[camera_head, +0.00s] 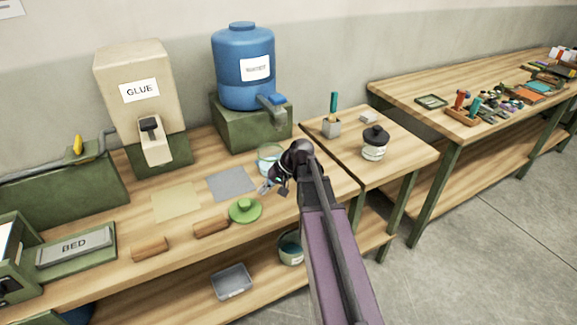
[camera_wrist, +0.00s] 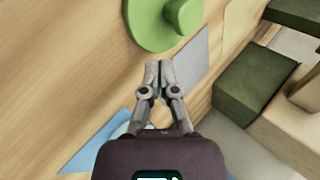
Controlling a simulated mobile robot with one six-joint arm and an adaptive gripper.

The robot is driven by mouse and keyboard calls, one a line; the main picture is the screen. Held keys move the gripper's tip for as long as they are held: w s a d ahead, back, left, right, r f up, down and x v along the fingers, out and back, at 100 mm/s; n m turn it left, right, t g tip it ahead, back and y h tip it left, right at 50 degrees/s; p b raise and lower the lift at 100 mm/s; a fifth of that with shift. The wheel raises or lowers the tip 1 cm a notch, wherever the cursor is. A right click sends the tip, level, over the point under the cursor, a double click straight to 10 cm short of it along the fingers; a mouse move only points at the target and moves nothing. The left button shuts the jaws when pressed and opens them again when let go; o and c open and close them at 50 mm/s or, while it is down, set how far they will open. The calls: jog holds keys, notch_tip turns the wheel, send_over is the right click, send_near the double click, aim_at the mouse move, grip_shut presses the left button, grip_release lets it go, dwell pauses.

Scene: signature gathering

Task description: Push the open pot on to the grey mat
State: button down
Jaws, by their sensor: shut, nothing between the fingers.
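The open pot (camera_head: 266,153) is a pale, clear-rimmed vessel on the table in the head view, just behind my gripper and partly hidden by it. The grey mat (camera_head: 231,184) lies flat to the left of the pot, and the pot stands off its right side. My gripper (camera_head: 266,188) is low over the table, in front of the pot and near the mat's right edge. In the wrist view its fingers (camera_wrist: 159,66) are together and empty, with the grey mat (camera_wrist: 194,58) beyond them. A pale teal edge shows there beside my wrist, mostly hidden.
A green lid (camera_head: 244,210) lies in front of the grey mat. A yellow mat (camera_head: 175,202) lies to its left. The water dispenser's green base (camera_head: 250,122) stands behind the pot. A brown block (camera_head: 211,226) lies near the front edge. A lidded jar (camera_head: 374,150) stands on the right table.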

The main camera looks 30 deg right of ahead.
aim_at(279, 151)
jog(key=w+d+m+t+y+b, duration=0.1)
jog(key=w+d+b, duration=0.1)
jog(key=d, duration=0.2)
jog(key=w+d+f+m+t+y+b, duration=0.1)
jog(key=w+d+t+b, duration=0.1)
jog(key=d+b, duration=0.1)
jog(key=w+d+f+t+y+b, duration=0.1)
jog(key=w+d+b, duration=0.1)
jog(key=d, duration=0.4)
jog(key=shift+w+d+f+m+t+y+b, duration=0.15)
jog(key=shift+w+m+t+y+b, duration=0.15)
jog(key=shift+m+b, duration=0.15)
jog(key=d+t+b, duration=0.1)
jog(key=d+b, duration=0.1)
jog(key=d, duration=0.2)
jog(key=d+r+m+t+y+b, duration=0.1)
jog(key=d+t, duration=0.1)
jog(key=d, duration=0.3)
jog(key=d+m+t+b, duration=0.1)
jog(key=d+t+b, duration=0.1)
jog(key=d, duration=0.2)
jog(key=shift+w+d+r+y+b, duration=0.2)
jog(key=shift+w+y+b, duration=0.1)
jog(key=shift+w+b, duration=0.1)
jog(key=shift+d+r, duration=0.1)
jog(key=shift+d, duration=0.2)
jog(key=shift+a, duration=0.1)
